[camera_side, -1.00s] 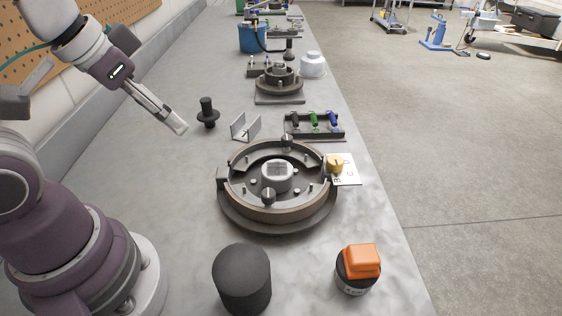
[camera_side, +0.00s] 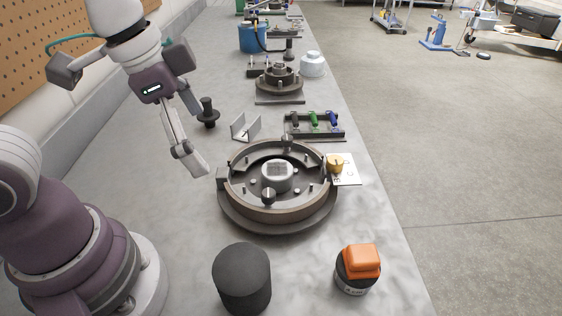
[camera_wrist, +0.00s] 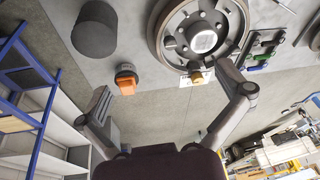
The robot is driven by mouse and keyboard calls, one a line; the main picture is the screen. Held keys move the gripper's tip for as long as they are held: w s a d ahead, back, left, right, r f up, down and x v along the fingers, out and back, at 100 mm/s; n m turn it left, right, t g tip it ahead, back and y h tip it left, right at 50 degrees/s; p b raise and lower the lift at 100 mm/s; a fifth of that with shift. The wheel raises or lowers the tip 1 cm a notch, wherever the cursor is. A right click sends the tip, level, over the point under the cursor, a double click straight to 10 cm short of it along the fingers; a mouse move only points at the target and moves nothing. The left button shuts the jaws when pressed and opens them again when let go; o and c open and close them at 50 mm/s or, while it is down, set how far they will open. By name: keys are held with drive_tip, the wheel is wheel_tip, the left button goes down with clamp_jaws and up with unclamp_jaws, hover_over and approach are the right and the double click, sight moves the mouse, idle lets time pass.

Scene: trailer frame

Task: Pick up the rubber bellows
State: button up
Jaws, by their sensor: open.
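Two black things could be the rubber bellows; I cannot tell which. A small black flanged piece (camera_side: 208,113) stands upright left of the angle bracket. A larger plain dark cylinder (camera_side: 243,278) stands at the front of the bench; it also shows at the upper left of the wrist view (camera_wrist: 95,30). My gripper (camera_side: 195,163) is in the air left of the brake drum, pointing down and to the right. In the wrist view my gripper (camera_wrist: 168,85) has its fingers wide apart with nothing between them. It touches neither black piece.
The round brake drum assembly (camera_side: 230,205) fills the middle of the bench. An orange-capped jar (camera_side: 360,265) stands front right. A metal angle bracket (camera_side: 246,128), a tray with coloured pieces (camera_side: 315,132) and a yellow knob (camera_side: 336,163) are nearby.

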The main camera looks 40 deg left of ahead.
sight(240, 264)
drive_tip(key=s+d+f+m+g, duration=0.1)
drive_tip(key=d+m, duration=0.2)
drive_tip(key=d+f+m+g, duration=0.1)
drive_tip(key=d+f+m, duration=0.1)
drive_tip(key=d+m, duration=0.1)
drive_tip(key=s+d+f+m+g, duration=0.1)
drive_tip(key=d+m, duration=0.2)
drive_tip(key=m, duration=0.1)
drive_tip(key=shift+s+d+f+y, duration=0.3)
drive_tip(key=shift+y, duration=0.1)
drive_tip(key=shift+m, duration=0.3)
drive_tip(key=f, duration=0.6)
drive_tip(key=a+f, duration=0.1)
drive_tip(key=f, duration=0.3)
drive_tip(key=shift+s, duration=0.35)
drive_tip(key=c, duration=1.2)
